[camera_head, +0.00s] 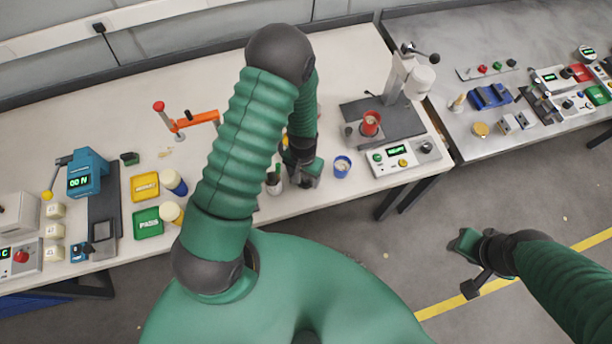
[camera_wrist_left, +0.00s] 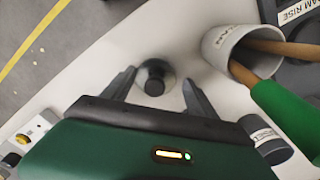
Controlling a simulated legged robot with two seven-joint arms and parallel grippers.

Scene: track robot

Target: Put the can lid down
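A small round grey piece with a dark knob, likely the can lid (camera_wrist_left: 155,78), shows between and just past the fingertips of my left gripper (camera_wrist_left: 160,84) in the left wrist view. The fingers stand apart, with pale bench showing between each finger and the round piece. I cannot tell its exact height above the bench. In the head view my left gripper (camera_head: 304,178) is low over the bench's front part, hiding the piece. My right gripper (camera_head: 468,267) is open and empty over the floor.
A white cup with wooden and green handles (camera_wrist_left: 235,48) stands close beside my left gripper, with a small dark cylinder (camera_wrist_left: 264,134) nearby. A press with a red cup (camera_head: 370,122) stands to the right. Yellow and green trays (camera_head: 147,222) are left. Some pale bench is clear.

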